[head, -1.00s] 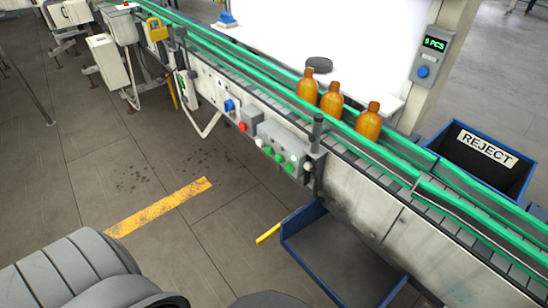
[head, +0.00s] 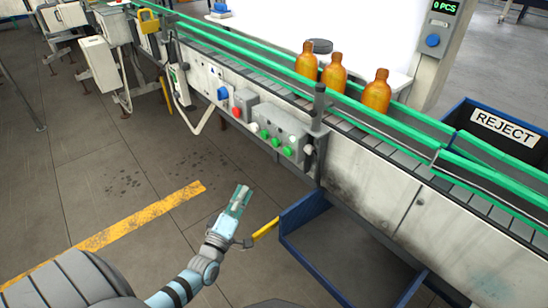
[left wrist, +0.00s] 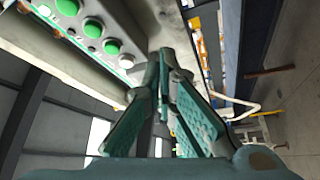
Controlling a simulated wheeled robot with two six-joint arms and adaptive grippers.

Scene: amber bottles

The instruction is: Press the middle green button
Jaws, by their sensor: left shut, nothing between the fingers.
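The grey control box (head: 285,125) on the conveyor's side has three green buttons in a slanting row. The middle green button (head: 276,142) sits between the other two; in the left wrist view it is at the upper left (left wrist: 93,27). My left gripper (head: 240,192) is shut and empty, below and to the left of the box in the head view, apart from the buttons. In the left wrist view its teal fingers (left wrist: 163,58) meet to the right of the button row. My right gripper is out of view.
Amber bottles (head: 333,74) stand on the conveyor. A blue-edged tray (head: 300,212) and yellow handle (head: 265,229) are near my gripper. A REJECT bin (head: 475,148) stands right.

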